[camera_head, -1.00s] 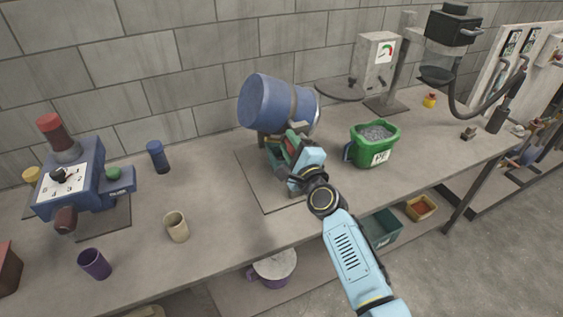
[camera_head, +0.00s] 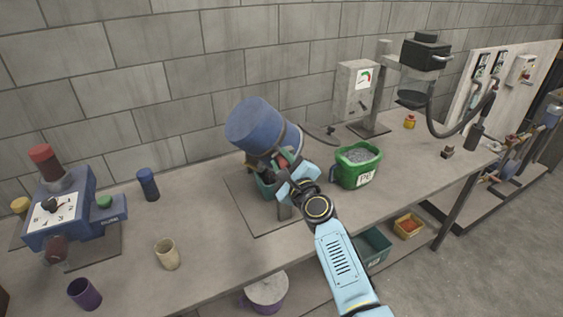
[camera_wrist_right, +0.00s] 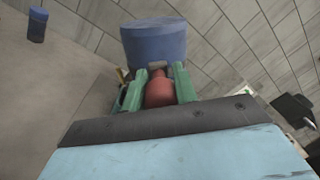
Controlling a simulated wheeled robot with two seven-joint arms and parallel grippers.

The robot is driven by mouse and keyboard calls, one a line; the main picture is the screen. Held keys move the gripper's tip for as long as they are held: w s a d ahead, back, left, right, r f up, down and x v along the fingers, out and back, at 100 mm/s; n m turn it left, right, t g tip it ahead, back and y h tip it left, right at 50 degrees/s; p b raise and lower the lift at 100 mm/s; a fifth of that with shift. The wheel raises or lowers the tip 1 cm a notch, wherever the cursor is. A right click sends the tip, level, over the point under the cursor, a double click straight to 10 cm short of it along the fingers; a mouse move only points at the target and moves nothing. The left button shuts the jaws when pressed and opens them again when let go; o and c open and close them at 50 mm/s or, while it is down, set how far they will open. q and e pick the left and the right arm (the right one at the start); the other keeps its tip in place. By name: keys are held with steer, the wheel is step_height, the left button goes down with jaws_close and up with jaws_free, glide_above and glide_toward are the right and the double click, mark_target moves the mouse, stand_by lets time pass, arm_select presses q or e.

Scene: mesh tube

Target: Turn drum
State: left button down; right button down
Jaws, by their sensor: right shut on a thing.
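The blue drum (camera_head: 258,127) sits tilted in its stand at the middle of the bench, its blue end raised to the upper left. A grey band runs around it. My right gripper (camera_head: 283,162) is at the drum's near side, shut on a red handle (camera_wrist_right: 159,90). In the right wrist view its green fingers (camera_wrist_right: 157,88) stand on both sides of the handle, with the blue drum (camera_wrist_right: 154,43) just beyond. The gripper hides part of the stand and of the drum's lower side. My left gripper is not in view.
A green bucket of grey pellets (camera_head: 358,165) stands close right of my gripper. A blue machine with a dial (camera_head: 62,212), a blue cup (camera_head: 148,184), a beige cup (camera_head: 167,254) and a purple cup (camera_head: 84,293) are at left. A scale-like grey machine (camera_head: 357,92) stands behind.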

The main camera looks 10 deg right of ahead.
steer(key=shift+w+d+r, duration=0.1)
steer(key=shift+d+r, duration=0.05)
steer(key=shift+r, duration=0.15)
steer(key=c, duration=1.2)
jaws_free()
steer(key=shift+c, duration=0.2)
steer(key=shift+o, duration=0.7)
steer(key=shift+f, duration=0.2)
steer(key=p+v, duration=0.1)
steer(key=v, duration=1.2)
steer(key=shift+s, duration=0.3)
